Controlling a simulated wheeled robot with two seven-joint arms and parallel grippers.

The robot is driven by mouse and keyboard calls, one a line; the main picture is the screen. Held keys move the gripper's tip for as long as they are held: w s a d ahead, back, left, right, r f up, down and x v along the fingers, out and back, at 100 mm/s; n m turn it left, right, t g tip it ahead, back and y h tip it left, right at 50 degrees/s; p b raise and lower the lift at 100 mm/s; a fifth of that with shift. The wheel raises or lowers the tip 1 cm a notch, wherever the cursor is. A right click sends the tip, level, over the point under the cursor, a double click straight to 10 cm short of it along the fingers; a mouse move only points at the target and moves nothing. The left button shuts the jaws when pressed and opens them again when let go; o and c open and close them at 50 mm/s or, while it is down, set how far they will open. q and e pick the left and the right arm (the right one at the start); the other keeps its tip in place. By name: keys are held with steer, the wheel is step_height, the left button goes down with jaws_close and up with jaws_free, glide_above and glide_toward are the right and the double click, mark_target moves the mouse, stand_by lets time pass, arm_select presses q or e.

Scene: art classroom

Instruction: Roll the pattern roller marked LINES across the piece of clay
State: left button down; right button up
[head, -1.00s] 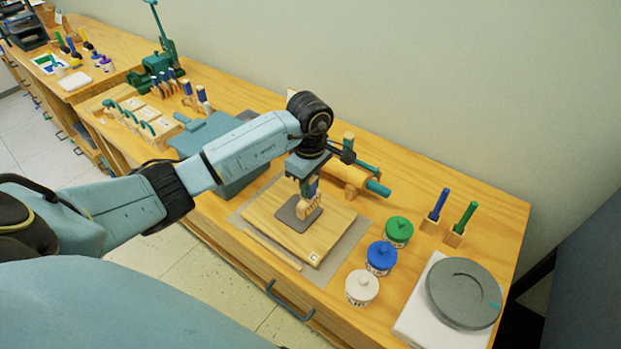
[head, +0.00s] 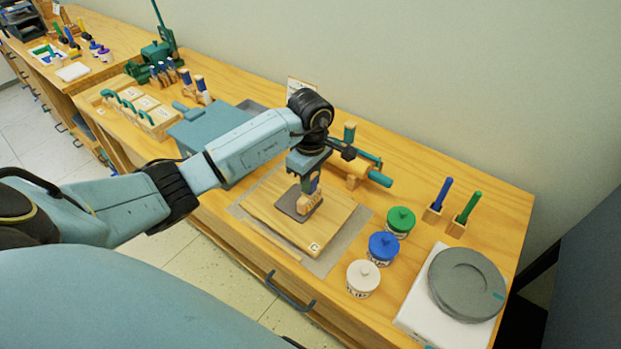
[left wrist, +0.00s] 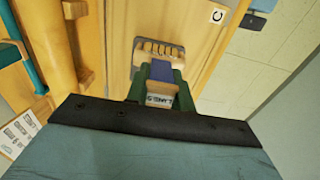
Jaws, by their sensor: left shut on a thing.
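My left gripper (head: 312,182) is shut on the handle of a pattern roller (head: 309,203). It also shows in the left wrist view (left wrist: 162,98), its green fingers on either side of the blue handle. A printed label, partly covered and hard to read, sits between the fingers. The roller's ridged wooden head (left wrist: 158,48) is down at the dark grey piece of clay (head: 285,206), over its right part; I cannot tell how firmly it presses. The clay lies flat on a wooden board (head: 262,213) marked C. My right gripper is not in view.
A rolling pin (head: 378,178) lies behind the board. Green (head: 400,221), blue (head: 382,248) and white (head: 362,278) jars stand to the right, near a grey turntable (head: 467,284). Blue-handled tools (head: 202,88) stand in holders further back. A thin wooden strip lies along the board's front.

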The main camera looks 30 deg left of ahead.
arm_select(q)
steer(key=shift+f+b, duration=0.55)
steer(key=shift+f, duration=0.05)
stand_by(0.6)
